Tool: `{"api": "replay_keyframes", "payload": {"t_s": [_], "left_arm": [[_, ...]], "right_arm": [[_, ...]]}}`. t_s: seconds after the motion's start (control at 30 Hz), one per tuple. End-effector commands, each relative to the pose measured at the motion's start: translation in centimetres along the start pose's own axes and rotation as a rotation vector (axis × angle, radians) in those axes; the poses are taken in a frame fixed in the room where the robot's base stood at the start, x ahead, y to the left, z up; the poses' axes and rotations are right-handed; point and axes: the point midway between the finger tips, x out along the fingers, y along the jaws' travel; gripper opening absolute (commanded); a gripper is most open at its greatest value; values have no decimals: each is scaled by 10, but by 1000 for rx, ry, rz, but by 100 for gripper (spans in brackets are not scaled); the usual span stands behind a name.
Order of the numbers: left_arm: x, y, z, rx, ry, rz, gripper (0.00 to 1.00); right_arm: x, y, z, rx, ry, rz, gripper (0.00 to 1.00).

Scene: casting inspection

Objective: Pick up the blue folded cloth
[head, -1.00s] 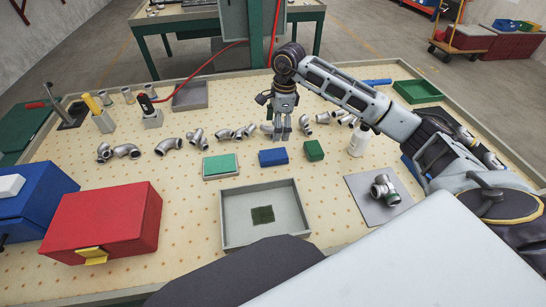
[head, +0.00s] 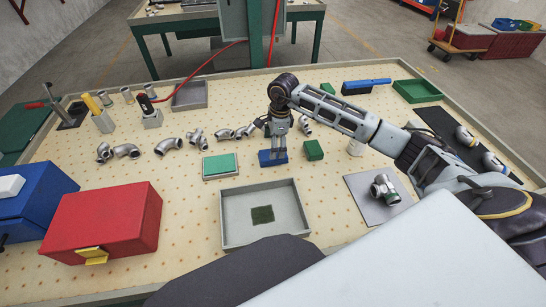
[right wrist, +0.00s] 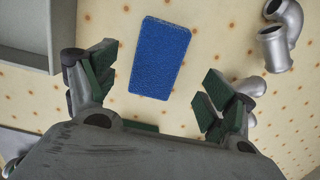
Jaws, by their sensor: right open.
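The blue folded cloth (head: 266,159) lies flat on the pegboard-like tabletop, behind the grey tray. In the right wrist view the blue cloth (right wrist: 160,58) lies ahead of and between the fingers, not touching them. My right gripper (head: 278,156) is above the cloth in the head view, its fingers partly covering it. In the right wrist view my right gripper (right wrist: 158,95) is open and empty, with green pads on both fingers. My left gripper is not in view.
A green block (head: 313,150) stands just right of the cloth, and a green-topped pad (head: 220,166) lies to its left. A grey tray (head: 232,240) with a dark green square is in front. Metal pipe fittings (head: 168,146) lie behind and left. A red box (head: 103,222) stands at front left.

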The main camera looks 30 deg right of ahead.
Motion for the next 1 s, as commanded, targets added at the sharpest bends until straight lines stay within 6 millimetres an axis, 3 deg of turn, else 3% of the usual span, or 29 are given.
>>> {"api": "replay_keyframes", "payload": {"t_s": [0.43, 1.0], "left_arm": [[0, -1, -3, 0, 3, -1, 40], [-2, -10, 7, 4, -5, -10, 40]], "right_arm": [[5, 1, 0, 0, -1, 2, 84], [52, 2, -2, 1, 0, 1, 84]]}}
